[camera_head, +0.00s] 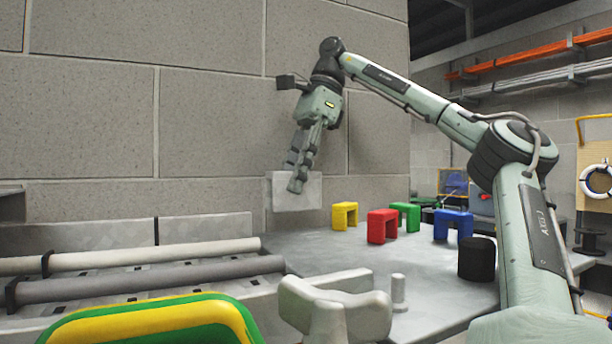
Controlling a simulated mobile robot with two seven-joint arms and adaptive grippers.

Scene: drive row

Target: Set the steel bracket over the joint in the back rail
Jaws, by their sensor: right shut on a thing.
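My right gripper (297,186) is shut on the steel bracket (312,195), a light grey plate. It holds the bracket upright in front of the block wall, above the back edge of the grey table. The back rail (205,229) is a low grey upstand along the wall at the left. Its joint (156,231) shows as a dark vertical line, uncovered, left of and lower than the bracket in the picture. The bracket is apart from the joint. My left gripper is not in view.
Yellow (345,209), red (376,227), green (413,216) and blue (462,220) arch blocks and a black cylinder (477,261) stand on the table. Two long pipes (140,277) lie before the rail. A pale casting (335,305) and a yellow-green padded shape (150,322) fill the foreground.

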